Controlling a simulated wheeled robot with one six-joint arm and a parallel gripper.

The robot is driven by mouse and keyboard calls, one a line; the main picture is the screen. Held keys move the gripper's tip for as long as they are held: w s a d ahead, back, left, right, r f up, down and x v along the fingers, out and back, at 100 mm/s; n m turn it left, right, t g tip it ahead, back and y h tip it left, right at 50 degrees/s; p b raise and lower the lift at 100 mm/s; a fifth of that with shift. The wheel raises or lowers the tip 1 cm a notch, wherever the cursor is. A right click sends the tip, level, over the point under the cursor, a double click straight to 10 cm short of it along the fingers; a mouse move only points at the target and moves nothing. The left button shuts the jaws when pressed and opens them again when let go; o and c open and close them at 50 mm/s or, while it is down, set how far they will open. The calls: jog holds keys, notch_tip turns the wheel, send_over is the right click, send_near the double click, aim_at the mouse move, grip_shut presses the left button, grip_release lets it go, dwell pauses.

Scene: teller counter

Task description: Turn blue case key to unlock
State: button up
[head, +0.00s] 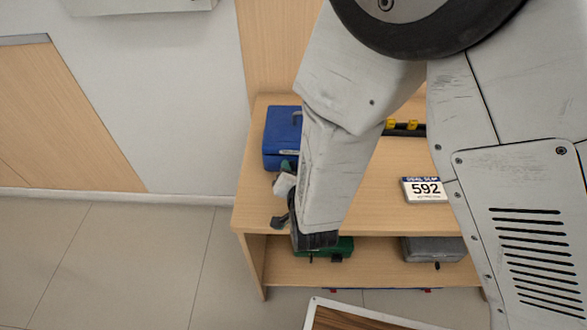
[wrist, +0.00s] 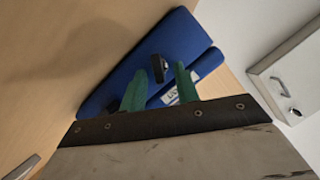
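The blue case (head: 283,137) stands at the back left of the wooden counter, with a handle on top. In the wrist view the blue case (wrist: 125,75) fills the middle, and a dark key (wrist: 158,68) sticks out of its face. My gripper (wrist: 160,71) has two green fingers standing apart, one on each side of the key. I cannot tell whether either finger touches it. In the head view my gripper (head: 287,170) is at the front of the blue case, and my arm hides part of the counter.
A number sign reading 592 (head: 426,190) lies on the counter at right. A green case (head: 340,248) and a grey case (head: 432,250) stand on the lower shelf. A pale box with a handle (wrist: 291,80) is at right in the wrist view. The floor at left is clear.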

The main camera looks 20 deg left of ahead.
grip_shut()
jog(key=shift+d+f+m+y, duration=0.15)
jog(key=shift+m+y, duration=0.25)
jog(key=shift+m, duration=0.3)
jog(key=shift+m+y, duration=0.7)
jog(key=shift+m, duration=0.3)
grip_release()
